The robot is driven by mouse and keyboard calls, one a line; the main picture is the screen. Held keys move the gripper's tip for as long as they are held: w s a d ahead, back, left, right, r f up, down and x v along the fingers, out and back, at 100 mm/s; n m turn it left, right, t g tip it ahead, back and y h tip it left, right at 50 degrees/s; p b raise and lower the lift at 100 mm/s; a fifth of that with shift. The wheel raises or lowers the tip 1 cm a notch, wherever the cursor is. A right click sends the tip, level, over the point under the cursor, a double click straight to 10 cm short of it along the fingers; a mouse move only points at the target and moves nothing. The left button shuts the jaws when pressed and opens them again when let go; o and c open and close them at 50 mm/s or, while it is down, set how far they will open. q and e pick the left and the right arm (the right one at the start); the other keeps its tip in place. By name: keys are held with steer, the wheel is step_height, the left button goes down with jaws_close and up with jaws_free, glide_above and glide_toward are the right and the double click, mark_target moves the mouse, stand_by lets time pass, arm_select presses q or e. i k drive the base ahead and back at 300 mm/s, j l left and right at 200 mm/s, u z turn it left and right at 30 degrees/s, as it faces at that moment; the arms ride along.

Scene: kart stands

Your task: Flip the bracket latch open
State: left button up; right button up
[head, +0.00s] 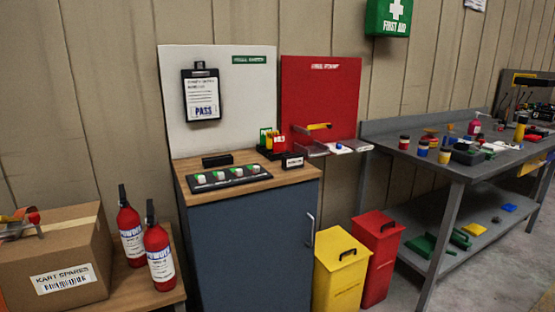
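No part that I can tell for certain is the bracket latch shows in the head view. A small yellow lever-like piece (319,126) sits low on the red board (322,85), above a small grey ledge (311,149); I cannot tell if it is a latch or its state. Two red fire extinguishers (159,258) stand upright at the lower left. Neither of my grippers is in view.
A blue cabinet (250,245) with a wooden top stands in the middle. Yellow (340,275) and red (379,262) bins stand beside it. A cluttered grey workbench (455,170) is at right. A cardboard box (60,258) is at left. Some floor shows at lower right.

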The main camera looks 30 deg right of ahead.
mark_target(328, 126)
steer(key=i+l, duration=0.25)
steer(key=l, duration=0.15)
steer(key=i+l, duration=0.2)
steer(key=l, duration=0.15)
steer(key=i+l, duration=0.25)
steer(key=l, duration=0.15)
steer(key=i+l, duration=0.5)
steer(key=l, duration=0.25)
steer(key=i+l+u, duration=0.1)
steer(key=l, duration=0.3)
steer(key=i+l, duration=0.55)
steer(key=l, duration=0.25)
